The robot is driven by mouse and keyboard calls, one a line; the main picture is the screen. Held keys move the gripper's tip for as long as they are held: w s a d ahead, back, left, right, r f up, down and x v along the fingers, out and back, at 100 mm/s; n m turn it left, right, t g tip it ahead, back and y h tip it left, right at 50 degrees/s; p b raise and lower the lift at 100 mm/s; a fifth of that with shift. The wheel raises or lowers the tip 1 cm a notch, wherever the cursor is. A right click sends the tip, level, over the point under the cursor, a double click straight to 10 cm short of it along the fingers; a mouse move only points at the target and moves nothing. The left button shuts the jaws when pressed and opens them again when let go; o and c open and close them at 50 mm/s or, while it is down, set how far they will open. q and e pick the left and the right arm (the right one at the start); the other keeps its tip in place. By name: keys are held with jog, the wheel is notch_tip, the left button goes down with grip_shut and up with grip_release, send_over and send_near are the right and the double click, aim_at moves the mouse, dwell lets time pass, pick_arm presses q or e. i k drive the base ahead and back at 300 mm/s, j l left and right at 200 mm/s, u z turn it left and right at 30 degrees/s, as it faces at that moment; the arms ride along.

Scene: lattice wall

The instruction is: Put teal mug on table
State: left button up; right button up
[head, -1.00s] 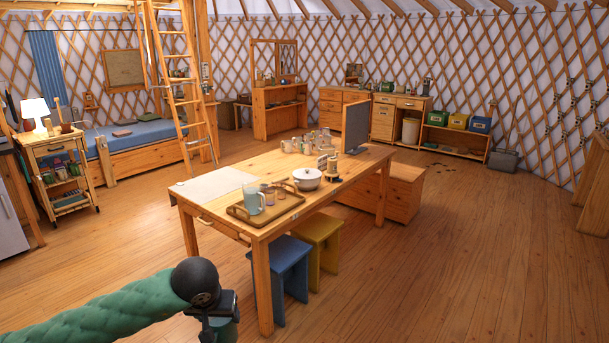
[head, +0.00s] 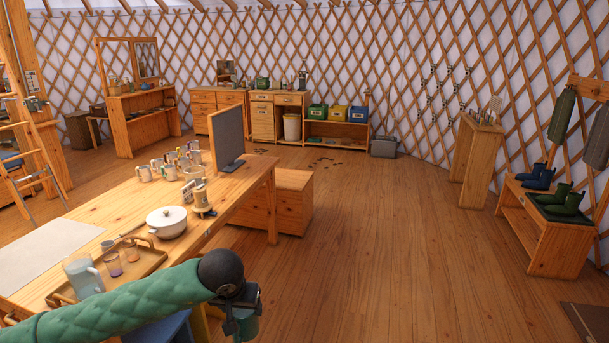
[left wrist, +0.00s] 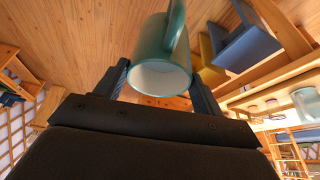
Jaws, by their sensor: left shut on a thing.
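The teal mug (left wrist: 163,60) is held between the two fingers of my left gripper (left wrist: 162,88) in the left wrist view, its pale inside facing the camera. In the head view my left gripper (head: 237,318) is at the bottom centre, with part of the teal mug (head: 245,329) showing below it. It is over the floor side of the table's front edge. The wooden table (head: 225,208) stands behind and left of my left arm. My right gripper is in no view.
On the table are a tray (head: 150,262) with a glass pitcher (head: 82,277) and cups, a white pot (head: 167,222), several mugs (head: 160,168) and a monitor (head: 230,137). A pale cloth (head: 40,250) lies at left. A bench (head: 285,200) adjoins the far end.

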aim_at(167, 194)
jog(key=i+z, duration=0.3)
jog(key=i, duration=1.25)
jog(key=i+u, duration=0.4)
jog(key=i, duration=0.4)
jog(key=i+l+u, duration=0.15)
jog(key=i+u, duration=0.3)
jog(key=i, duration=0.35)
jog(key=i+u, duration=0.35)
jog(key=i+l+u, duration=0.2)
jog(key=i+u, duration=0.15)
jog(key=i, duration=0.2)
jog(key=i+l+u, duration=0.35)
jog(key=i+j, duration=0.05)
jog(key=j, duration=0.05)
